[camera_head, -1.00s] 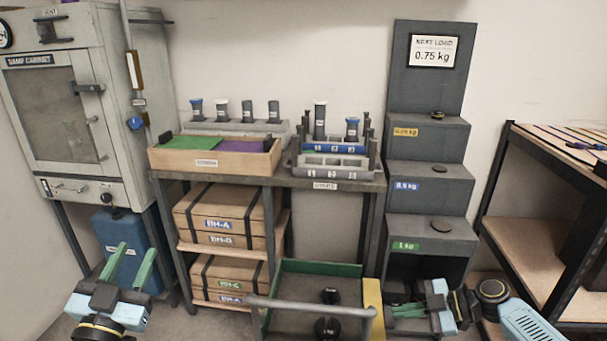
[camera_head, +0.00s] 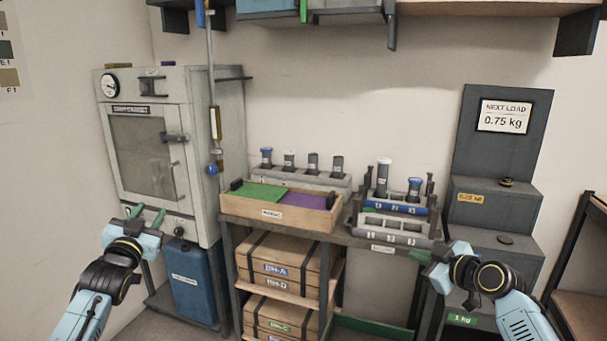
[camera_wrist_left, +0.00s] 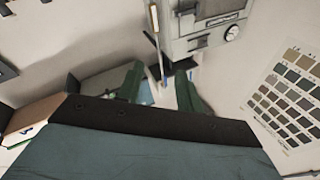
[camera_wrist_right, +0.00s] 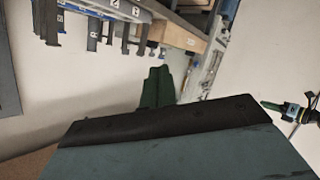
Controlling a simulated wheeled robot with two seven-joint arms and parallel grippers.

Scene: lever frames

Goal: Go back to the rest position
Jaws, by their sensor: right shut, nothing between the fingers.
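My left gripper (camera_head: 147,213) is raised in front of the lower part of the damp cabinet. Its two green fingers stand apart with nothing between them, as the left wrist view (camera_wrist_left: 158,85) also shows. My right gripper (camera_head: 421,258) is in front of the right end of the bench, by the stepped weight stand. Its green fingers lie together and empty in the right wrist view (camera_wrist_right: 156,88). Neither gripper touches anything that I can see.
The damp cabinet (camera_head: 146,157) stands left, with a blue container (camera_head: 194,285) below. The bench holds a wooden tray (camera_head: 305,218) and racks of tubes (camera_head: 395,225). The grey stepped stand (camera_head: 500,190) is at right. A wall shelf (camera_head: 470,7) hangs above.

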